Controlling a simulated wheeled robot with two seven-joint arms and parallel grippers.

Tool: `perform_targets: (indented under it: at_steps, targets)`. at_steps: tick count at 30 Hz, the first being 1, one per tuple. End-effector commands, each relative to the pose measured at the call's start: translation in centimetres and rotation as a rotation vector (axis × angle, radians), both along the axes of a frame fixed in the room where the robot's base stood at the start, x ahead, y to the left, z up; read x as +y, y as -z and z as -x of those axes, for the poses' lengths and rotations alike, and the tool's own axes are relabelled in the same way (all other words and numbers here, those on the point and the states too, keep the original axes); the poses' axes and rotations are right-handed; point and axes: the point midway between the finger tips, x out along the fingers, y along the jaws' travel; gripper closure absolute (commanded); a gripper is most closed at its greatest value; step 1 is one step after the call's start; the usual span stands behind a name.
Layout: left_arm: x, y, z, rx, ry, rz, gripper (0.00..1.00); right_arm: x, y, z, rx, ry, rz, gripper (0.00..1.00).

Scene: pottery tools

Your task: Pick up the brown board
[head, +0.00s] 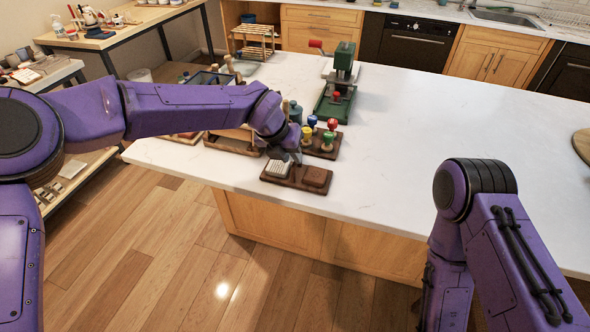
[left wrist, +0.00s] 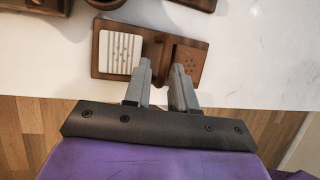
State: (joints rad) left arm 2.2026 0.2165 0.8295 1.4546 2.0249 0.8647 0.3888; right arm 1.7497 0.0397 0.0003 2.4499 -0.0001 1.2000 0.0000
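A dark brown wooden board (head: 292,181) lies flat at the near edge of the white counter. It carries a white ribbed block on its left and a reddish-brown textured block (head: 316,177) on its right. My right gripper is out of view.
Just behind the board is a wooden stand (head: 323,144) with coloured knobbed stamps. A wooden tray (head: 233,145) lies to its left. A green press (head: 341,82) stands farther back.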

Motion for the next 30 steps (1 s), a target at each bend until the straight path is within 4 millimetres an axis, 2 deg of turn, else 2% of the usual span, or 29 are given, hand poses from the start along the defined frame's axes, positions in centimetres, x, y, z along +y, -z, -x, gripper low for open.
perform_targets:
  at_steps: [1, 2, 6, 9, 13, 15, 16, 26, 30]
  targets:
    - [-0.5, 0.4, -0.1, 0.004, 0.004, -0.004, 0.75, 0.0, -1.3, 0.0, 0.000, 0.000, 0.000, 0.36]
    - [-0.6, 0.9, -0.3, 0.004, 0.005, -0.005, 0.75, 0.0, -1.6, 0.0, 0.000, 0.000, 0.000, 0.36]
    - [-1.2, 3.0, -0.9, 0.002, 0.004, -0.002, 0.75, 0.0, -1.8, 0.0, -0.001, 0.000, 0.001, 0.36]
    - [-1.3, 3.3, -1.0, -0.001, 0.004, -0.001, 0.75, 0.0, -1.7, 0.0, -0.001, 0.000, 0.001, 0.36]
    - [-1.3, 3.3, -1.0, -0.001, 0.005, -0.002, 0.75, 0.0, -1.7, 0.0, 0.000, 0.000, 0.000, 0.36]
    - [-1.3, 3.3, -1.0, -0.001, 0.005, -0.002, 0.97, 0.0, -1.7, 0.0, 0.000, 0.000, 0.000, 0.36]
    - [-1.3, 3.3, -1.0, -0.001, 0.005, -0.002, 1.00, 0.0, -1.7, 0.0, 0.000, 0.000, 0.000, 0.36]
    - [-1.3, 3.2, -1.0, -0.001, 0.005, -0.001, 1.00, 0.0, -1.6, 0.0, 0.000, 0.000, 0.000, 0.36]
    - [-1.4, 2.1, -1.1, -0.003, 0.004, 0.001, 1.00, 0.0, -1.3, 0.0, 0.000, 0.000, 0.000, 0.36]
